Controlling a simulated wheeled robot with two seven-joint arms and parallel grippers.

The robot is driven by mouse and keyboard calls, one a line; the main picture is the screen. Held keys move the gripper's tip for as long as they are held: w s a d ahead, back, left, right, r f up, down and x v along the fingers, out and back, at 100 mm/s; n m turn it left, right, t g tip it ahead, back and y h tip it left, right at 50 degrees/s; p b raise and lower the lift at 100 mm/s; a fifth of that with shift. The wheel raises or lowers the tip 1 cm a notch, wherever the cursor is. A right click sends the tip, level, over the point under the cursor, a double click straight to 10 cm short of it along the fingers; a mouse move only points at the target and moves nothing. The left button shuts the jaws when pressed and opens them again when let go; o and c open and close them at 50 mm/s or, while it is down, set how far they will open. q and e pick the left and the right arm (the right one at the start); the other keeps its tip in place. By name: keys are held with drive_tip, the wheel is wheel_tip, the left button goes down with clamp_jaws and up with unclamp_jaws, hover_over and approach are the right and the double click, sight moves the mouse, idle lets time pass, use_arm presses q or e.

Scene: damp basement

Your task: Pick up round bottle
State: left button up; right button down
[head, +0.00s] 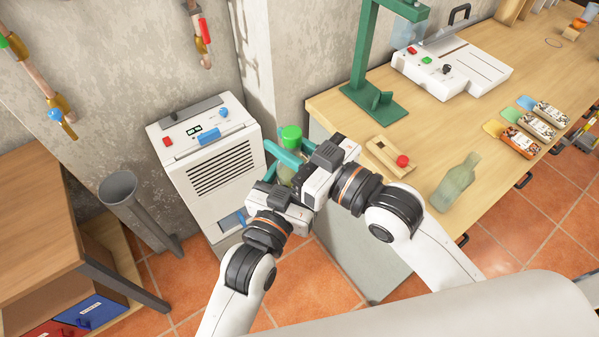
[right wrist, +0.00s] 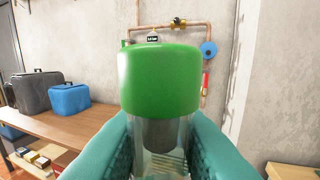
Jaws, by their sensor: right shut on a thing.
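The round bottle, clear with a wide green cap (head: 291,137), is held upright between the teal fingers of my right gripper (head: 287,163). In the right wrist view the green cap (right wrist: 160,82) stands above the fingers, with the clear body (right wrist: 160,140) between them. In the head view the bottle is beside the bench's left end, in front of the white machine; its lower part is hidden by my grippers. My left gripper (head: 270,180) is close below the right one. Its fingers are mostly hidden, and its opening cannot be made out.
A pale green glass bottle (head: 457,183) is on the wooden bench (head: 365,125), near a wooden block with a red knob (head: 402,161) and a green stand (head: 375,98). The white machine (head: 208,165) and a grey pipe (head: 140,208) stand left. Bare tile floor shows below.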

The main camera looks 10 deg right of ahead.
use_arm(q)
drive_tip(key=c, duration=1.2)
drive_tip(key=shift+d+r, duration=0.1)
drive_tip(key=shift+r, duration=0.05)
drive_tip(key=shift+c, duration=1.2)
use_arm(e)
drive_tip(key=c, duration=1.6)
unclamp_jaws()
drive_tip(key=o, duration=0.5)
drive_tip(key=shift+c, duration=0.2)
drive_tip(key=shift+r, duration=0.1)
